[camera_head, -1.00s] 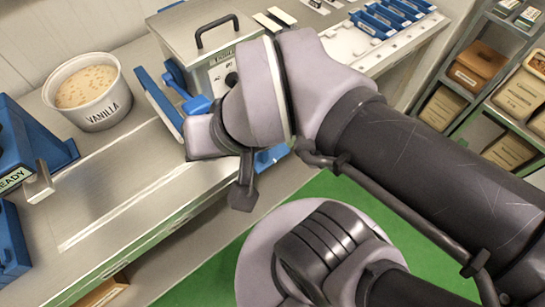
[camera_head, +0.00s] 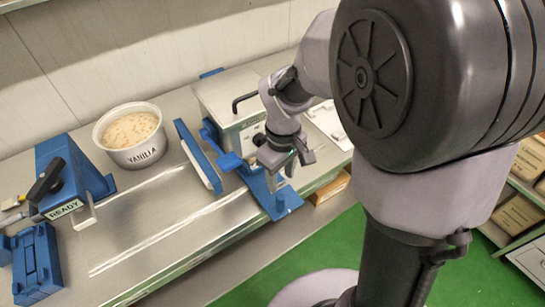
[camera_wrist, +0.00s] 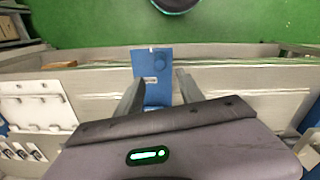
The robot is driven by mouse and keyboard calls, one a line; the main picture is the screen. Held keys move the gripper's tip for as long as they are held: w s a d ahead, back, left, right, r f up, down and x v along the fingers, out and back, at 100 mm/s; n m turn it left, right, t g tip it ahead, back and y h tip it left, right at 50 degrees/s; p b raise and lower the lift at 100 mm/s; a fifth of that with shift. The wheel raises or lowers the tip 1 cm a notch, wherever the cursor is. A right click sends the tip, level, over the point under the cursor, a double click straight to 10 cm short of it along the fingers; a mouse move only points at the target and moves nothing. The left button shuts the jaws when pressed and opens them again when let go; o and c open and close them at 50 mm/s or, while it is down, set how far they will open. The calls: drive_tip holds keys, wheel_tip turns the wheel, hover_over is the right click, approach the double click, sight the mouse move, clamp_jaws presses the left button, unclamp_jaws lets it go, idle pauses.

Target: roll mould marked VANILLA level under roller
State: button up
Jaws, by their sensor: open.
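A round white tub marked VANILLA (camera_head: 133,156), filled with a tan speckled mass, stands upright on the steel worktop in the head view. I cannot tell whether its surface is level. No part in view can clearly be told as the roller. My gripper (camera_head: 285,165) is open, to the right of the tub and well apart from it, in front of the steel box. It points down over a blue plate (camera_head: 281,204) at the worktop's front edge. In the wrist view the plate (camera_wrist: 152,68) shows between the spread fingers of my gripper (camera_wrist: 160,88).
A lidded steel box (camera_head: 228,104) with a black handle stands behind my gripper. A slanted blue bar (camera_head: 198,156) stands between tub and box. A blue fixture marked READY (camera_head: 72,172) and a blue block (camera_head: 36,262) are left. The worktop (camera_head: 150,215) before the tub is clear.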

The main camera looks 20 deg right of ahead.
sight(280, 203)
wheel_tip(280, 203, down, 14)
drive_tip(key=b, duration=0.4)
drive_tip(key=shift+r, duration=0.15)
clamp_jaws()
idle(1.0)
